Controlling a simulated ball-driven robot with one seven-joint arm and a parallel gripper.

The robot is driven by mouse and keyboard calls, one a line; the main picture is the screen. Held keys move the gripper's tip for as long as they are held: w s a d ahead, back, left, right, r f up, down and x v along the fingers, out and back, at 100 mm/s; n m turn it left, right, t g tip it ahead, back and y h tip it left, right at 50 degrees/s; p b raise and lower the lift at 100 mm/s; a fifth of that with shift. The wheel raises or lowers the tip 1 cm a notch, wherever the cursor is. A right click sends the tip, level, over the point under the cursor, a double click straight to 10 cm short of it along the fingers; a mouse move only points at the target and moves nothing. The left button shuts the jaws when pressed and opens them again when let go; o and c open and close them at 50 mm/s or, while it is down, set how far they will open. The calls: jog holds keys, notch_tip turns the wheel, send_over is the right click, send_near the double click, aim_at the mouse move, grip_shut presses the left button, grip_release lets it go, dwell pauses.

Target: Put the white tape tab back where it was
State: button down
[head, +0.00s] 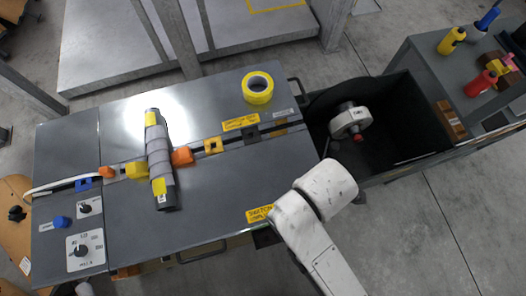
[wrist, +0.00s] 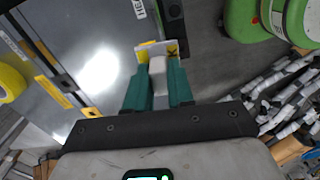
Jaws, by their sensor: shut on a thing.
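A thin whitish edge shows just beyond the tips. A grey wrapped pipe (head: 160,158) with a yellow label near each end lies across the grey table (head: 225,185). I cannot tell where the tab was before.
A yellow tape roll (head: 257,88) sits at the table's back. Orange and yellow blocks (head: 182,156) line the central rail. A black bin (head: 385,158) holds a white reel (head: 350,120). Green cylinders (wrist: 288,18) and grey-white scraps (wrist: 290,95) show at right in the wrist view.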

jog(key=shift+s+a+r+n, duration=0.1)
jog(key=shift+s+n, duration=0.15)
jog(key=shift+n, duration=0.15)
jog(key=shift+w+a, duration=0.2)
jog(key=shift+a, duration=0.05)
jog(key=w+a+f, duration=0.4)
jog(key=w+a, duration=0.2)
jog(key=w, duration=0.1)
send_over(263, 183)
notch_tip(263, 183, down, 6)
jog(key=shift+d+r, duration=0.1)
jog(key=shift+r, duration=0.05)
jog(key=shift+w+f, duration=0.1)
jog(key=shift+f, duration=1.55)
jog(key=shift+f, duration=0.15)
jog(key=c, duration=1)
grip_release()
